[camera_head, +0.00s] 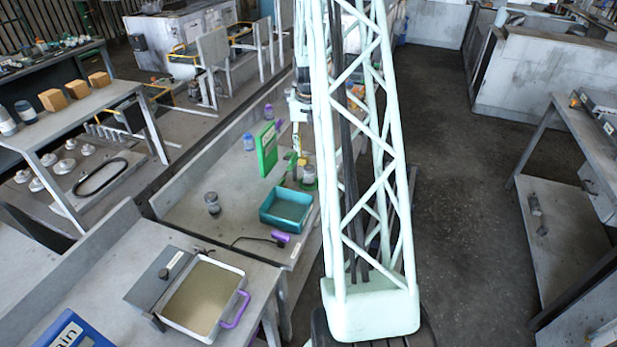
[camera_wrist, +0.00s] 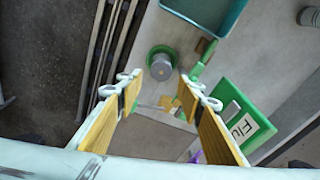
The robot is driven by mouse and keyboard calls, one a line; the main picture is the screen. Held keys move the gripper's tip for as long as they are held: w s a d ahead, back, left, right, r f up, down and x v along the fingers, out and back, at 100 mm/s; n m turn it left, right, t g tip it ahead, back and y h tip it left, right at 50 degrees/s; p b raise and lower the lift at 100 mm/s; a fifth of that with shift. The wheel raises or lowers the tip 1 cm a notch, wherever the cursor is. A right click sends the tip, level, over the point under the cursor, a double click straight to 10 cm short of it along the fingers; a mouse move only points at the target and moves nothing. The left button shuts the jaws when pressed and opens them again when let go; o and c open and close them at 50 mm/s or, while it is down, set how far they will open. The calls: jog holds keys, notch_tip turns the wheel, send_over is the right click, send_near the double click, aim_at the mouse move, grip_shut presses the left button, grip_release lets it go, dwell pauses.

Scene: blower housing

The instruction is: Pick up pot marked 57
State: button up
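A grey pot (camera_wrist: 161,68) sits in a round green holder (camera_wrist: 152,53) in the wrist view, just beyond my fingertips. It also shows in the head view (camera_head: 308,174), beside my mast. A second grey pot (camera_head: 212,203) stands on the bench left of the teal tray, and a similar pot is cut by the top right edge of the wrist view (camera_wrist: 310,17). I cannot read a 57 on any pot. My gripper (camera_wrist: 158,80) is open and empty, its two yellow-padded fingers wide apart on either side of the near pot. In the head view it is mostly hidden by my mast.
A teal tray (camera_head: 265,205) lies close to the near pot. A green board with a label (camera_wrist: 242,119) stands beside it. A blue-capped bottle (camera_head: 249,142) and a purple-handled tool (camera_head: 279,237) are on the bench. A metal pan (camera_head: 240,270) is in front.

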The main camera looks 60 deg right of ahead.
aim_at(309, 168)
jog(key=shift+f, duration=0.1)
jog(key=shift+w+d+f, duration=0.1)
jog(key=shift+d+f, duration=0.05)
jog(key=shift+f, duration=1.1)
jog(key=shift+w+d+f, duration=0.1)
jog(key=shift+d+f, duration=0.05)
jog(key=shift+f, duration=1.05)
jog(key=shift+w+d+f, duration=0.1)
jog(key=shift+d+f, duration=0.05)
jog(key=shift+f, duration=1.1)
jog(key=shift+d+f, duration=0.1)
jog(key=shift+f, duration=0.3)
jog(key=shift+f, duration=0.1)
jog(key=shift+w+d+f, duration=0.1)
jog(key=shift+w+f, duration=0.05)
jog(key=shift+f, duration=0.7)
jog(key=shift+w+d+f, duration=0.1)
jog(key=shift+d+f, duration=0.05)
jog(key=shift+f, duration=0.65)
jog(key=shift+w+d+f, duration=0.1)
jog(key=shift+w+f, duration=0.05)
jog(key=shift+f, duration=0.7)
jog(key=c, duration=0.8)
